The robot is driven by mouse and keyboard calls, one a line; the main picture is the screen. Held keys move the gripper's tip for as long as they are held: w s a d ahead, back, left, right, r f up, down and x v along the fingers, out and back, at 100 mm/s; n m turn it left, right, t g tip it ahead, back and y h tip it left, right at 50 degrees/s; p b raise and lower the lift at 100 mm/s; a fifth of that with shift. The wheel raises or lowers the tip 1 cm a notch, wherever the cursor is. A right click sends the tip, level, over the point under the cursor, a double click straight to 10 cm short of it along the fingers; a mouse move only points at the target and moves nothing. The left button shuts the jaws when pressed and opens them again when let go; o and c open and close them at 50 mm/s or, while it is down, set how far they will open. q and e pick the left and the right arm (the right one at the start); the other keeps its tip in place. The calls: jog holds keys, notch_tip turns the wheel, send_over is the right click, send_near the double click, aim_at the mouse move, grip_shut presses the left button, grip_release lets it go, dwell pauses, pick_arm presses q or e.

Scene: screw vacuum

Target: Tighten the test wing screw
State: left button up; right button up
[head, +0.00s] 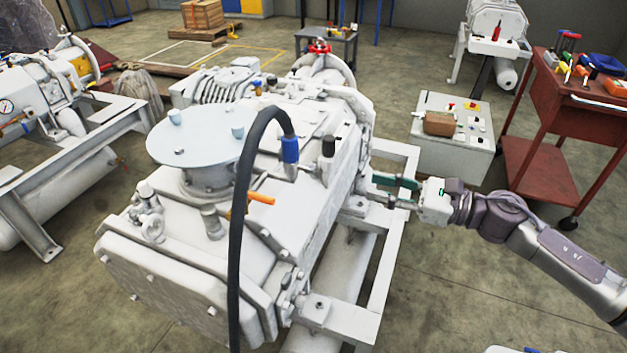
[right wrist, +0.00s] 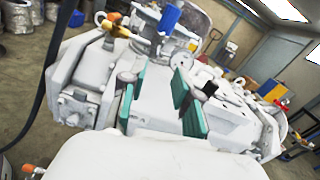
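The white vacuum pump (head: 285,200) fills the middle of the head view. My right gripper (head: 382,188) has green fingers and is at the pump's right side, near the frame rail. In the right wrist view, the fingers of this gripper (right wrist: 155,92) are spread apart with no object clearly held between them. The pump body (right wrist: 155,92) is beyond them. I cannot single out the test wing screw; it is too small or hidden. An orange handle (head: 261,198) sticks out on the pump's top. My left gripper is not in view.
A black hose (head: 237,230) arches over the pump's front to a blue fitting (head: 289,149). A white control box (head: 452,150) and a red tool cart (head: 560,125) stand at the right. The pump's white frame (head: 385,260) lies below my right gripper.

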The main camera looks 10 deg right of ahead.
aim_at(314, 177)
jog(key=p+x, duration=0.4)
jog(key=x, duration=0.9)
jog(key=shift+w+a+p, duration=0.25)
jog(key=shift+a+p, duration=0.05)
jog(key=shift+p, duration=0.1)
grip_shut()
